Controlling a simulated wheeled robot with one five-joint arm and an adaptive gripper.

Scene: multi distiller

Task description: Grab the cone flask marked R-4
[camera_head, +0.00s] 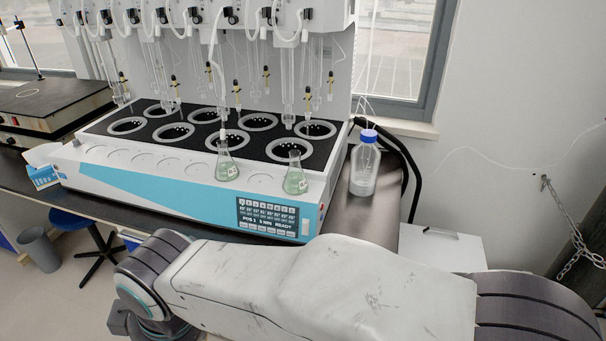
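Two cone flasks with pale green liquid stand upright on the front ledge of the multi distiller (135,180). The left flask (227,168) is below a hanging tube, and the right flask (295,180) is above the display panel. Both bear small white labels that are too small to read, so I cannot tell which one is R-4. My arm crosses the bottom of the view, in front of the distiller and apart from both flasks. My gripper is not in view.
A clear bottle with a blue cap (365,165) stands on the bench right of the distiller, near the right flask. Glass tubes and clamps hang above the round heating wells (260,122). A blue stool (75,220) and a grey bin (40,250) stand on the floor at left.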

